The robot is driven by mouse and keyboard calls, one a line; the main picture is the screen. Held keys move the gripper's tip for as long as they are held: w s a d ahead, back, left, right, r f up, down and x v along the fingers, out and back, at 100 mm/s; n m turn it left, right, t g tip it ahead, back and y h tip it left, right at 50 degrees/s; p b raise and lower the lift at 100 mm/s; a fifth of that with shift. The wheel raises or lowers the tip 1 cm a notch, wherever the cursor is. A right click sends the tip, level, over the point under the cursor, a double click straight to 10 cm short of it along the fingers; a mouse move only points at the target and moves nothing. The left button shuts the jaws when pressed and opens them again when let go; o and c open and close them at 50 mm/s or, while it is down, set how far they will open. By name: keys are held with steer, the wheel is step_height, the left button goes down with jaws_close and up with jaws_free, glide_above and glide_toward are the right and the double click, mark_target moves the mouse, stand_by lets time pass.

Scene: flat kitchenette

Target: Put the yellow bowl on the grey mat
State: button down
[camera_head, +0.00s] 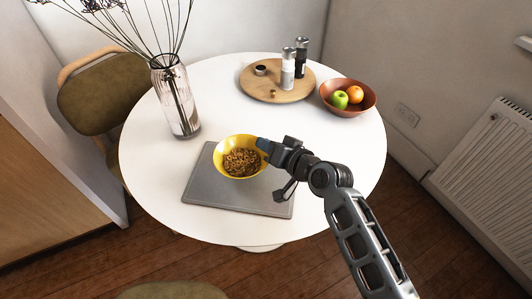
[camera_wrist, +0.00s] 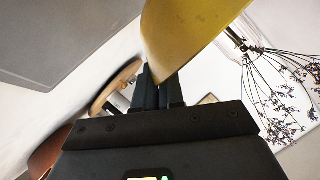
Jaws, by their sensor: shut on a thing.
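The yellow bowl (camera_head: 223,167) holds brown ring-shaped cereal and shows over the far part of the grey mat (camera_head: 212,192). My gripper (camera_head: 263,145) is shut on the bowl's right rim. In the wrist view the bowl (camera_wrist: 190,35) is pinched at its edge between the fingers (camera_wrist: 157,88). The mat also shows in the wrist view (camera_wrist: 60,35), apart from the bowl there. The bowl looks about level; I cannot tell whether its base touches the mat. The bowl hides part of the mat's far edge.
A glass vase (camera_head: 175,100) with dry stems stands at the table's left. A round wooden board (camera_head: 262,90) with two shakers is at the back. A brown fruit bowl (camera_head: 350,108) is at the back right. The white table (camera_head: 150,160) is clear left of the mat.

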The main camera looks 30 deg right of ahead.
steer(key=shift+a+f, duration=0.1)
steer(key=shift+f, duration=1.9)
steer(key=shift+f+b, duration=0.2)
steer(key=shift+b, duration=0.2)
steer(key=c, duration=1.2)
jaws_free()
steer(key=shift+c, duration=0.2)
steer(key=shift+r, duration=0.2)
steer(key=b+v, duration=0.1)
steer(key=v, duration=1.1)
